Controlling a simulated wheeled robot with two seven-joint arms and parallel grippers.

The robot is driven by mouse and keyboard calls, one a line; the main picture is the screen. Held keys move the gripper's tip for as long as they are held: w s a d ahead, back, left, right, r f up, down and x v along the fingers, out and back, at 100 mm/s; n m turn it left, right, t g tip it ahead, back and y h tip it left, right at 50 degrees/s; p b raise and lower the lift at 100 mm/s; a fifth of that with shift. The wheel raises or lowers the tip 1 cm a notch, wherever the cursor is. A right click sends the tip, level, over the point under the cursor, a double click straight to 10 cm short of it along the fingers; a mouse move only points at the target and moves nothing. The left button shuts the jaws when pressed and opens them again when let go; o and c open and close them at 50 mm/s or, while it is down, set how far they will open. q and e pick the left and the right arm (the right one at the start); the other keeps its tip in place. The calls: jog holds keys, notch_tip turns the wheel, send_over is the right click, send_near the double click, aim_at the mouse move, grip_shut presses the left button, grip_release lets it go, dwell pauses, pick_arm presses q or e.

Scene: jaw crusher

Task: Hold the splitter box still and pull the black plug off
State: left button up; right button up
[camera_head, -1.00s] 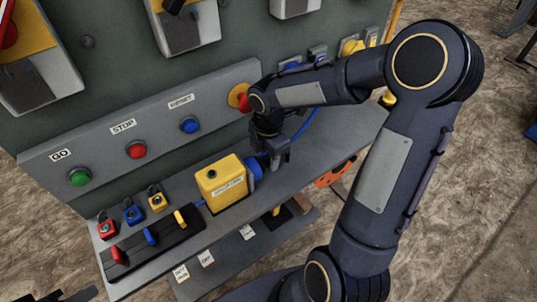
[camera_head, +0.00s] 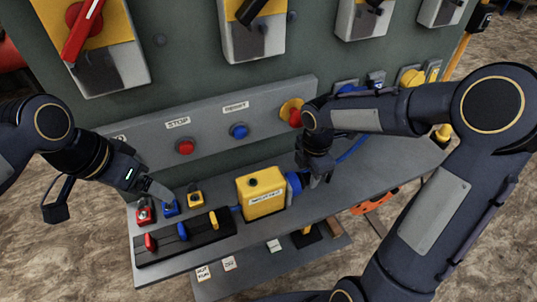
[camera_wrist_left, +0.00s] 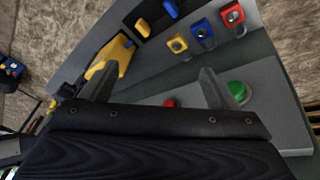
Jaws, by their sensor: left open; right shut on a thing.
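The yellow splitter box (camera_head: 264,197) stands upright on the grey shelf, with a blue round connector (camera_head: 293,184) on its right end. My right gripper (camera_head: 318,180) is shut at that end, beside the blue connector. The plug between its fingers is mostly hidden, so its black colour is not clear. My left gripper (camera_head: 162,190) is open and empty, over the padlocks left of the box and apart from it. In the left wrist view, the box (camera_wrist_left: 110,61) shows beyond the left finger, and the gap between the fingertips (camera_wrist_left: 157,84) is empty.
Red (camera_head: 145,213), blue (camera_head: 171,205) and yellow (camera_head: 196,198) padlocks stand behind the switch strip (camera_head: 192,241). Red (camera_head: 185,147) and blue (camera_head: 239,131) buttons stick out of the panel behind. A blue cable (camera_head: 352,150) runs right from the gripper. Shelf in front of the box is narrow.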

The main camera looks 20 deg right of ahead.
pick_arm(q)
jog(key=w+d+m+g+y, duration=0.1)
jog(key=w+d+m, duration=0.35)
jog(key=d, duration=0.75)
jog(key=m+y, duration=0.2)
jog(key=m, duration=0.3)
send_near(268, 187)
jog(key=w, duration=0.1)
jog(key=w+f, duration=0.2)
jog(key=shift+w+d+n+g, duration=0.1)
jog(key=shift+d+n+g, duration=0.15)
jog(key=shift+g, duration=0.05)
jog(key=shift+d+f+y, duration=0.25)
jog(key=shift+d+y, duration=0.05)
jog(key=shift+d, duration=0.05)
notch_tip(268, 187, down, 12)
jog(key=shift+r, duration=0.1)
jog(key=c, duration=1.5)
pick_arm(e)
jog(key=shift+d, duration=0.35)
jog(key=shift+w+d, duration=0.15)
jog(key=shift+d, duration=1.15)
